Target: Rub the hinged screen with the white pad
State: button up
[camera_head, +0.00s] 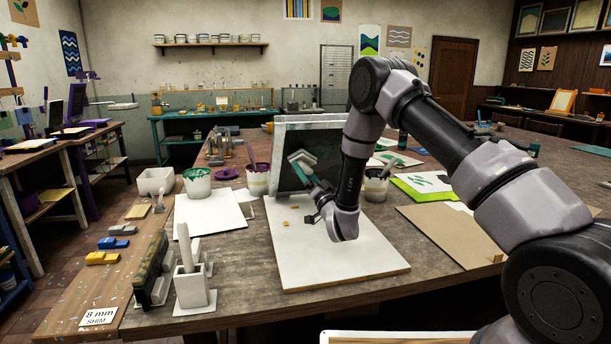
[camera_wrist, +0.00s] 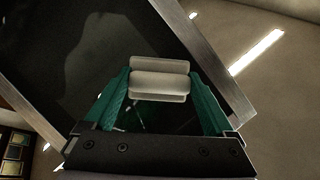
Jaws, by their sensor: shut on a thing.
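The hinged screen (camera_head: 310,138), a grey frame around dark mesh, stands raised and tilted at the back of a white board (camera_head: 345,255). Its dark mesh and frame also fill much of the wrist view (camera_wrist: 75,60). My gripper (camera_head: 304,166) is in front of the screen, its teal fingers shut on the white pad (camera_wrist: 160,80). The pad lies across between the fingertips in the wrist view, in front of the mesh. I cannot tell whether it touches the mesh. My arm hides the right part of the screen in the head view.
Paint pots (camera_head: 197,182) stand to the left of the screen, near a white sheet (camera_head: 212,212). A white holder with an upright handle (camera_head: 191,285) stands at the front left. A brown board (camera_head: 450,235) lies to the right. Small yellow bits lie on the white board.

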aim_at(302, 159)
jog(key=shift+w+r, duration=0.25)
jog(key=shift+w+d, duration=1.9)
jog(key=shift+d, duration=4.7)
jog(key=shift+s+a+r, duration=0.25)
jog(key=shift+s+a, duration=0.55)
jog(key=shift+a, duration=1.35)
jog(key=shift+s+a+r, duration=0.25)
jog(key=shift+s+a, duration=0.55)
jog(key=shift+a, duration=1.4)
jog(key=shift+s+a+r, duration=0.25)
jog(key=shift+s+a, duration=0.55)
jog(key=shift+a, duration=1.35)
jog(key=shift+s+d+r, duration=0.15)
jog(key=shift+s+r, duration=0.45)
jog(key=shift+s, duration=0.05)
jog(key=w+d, duration=0.4)
jog(key=d, duration=0.9)
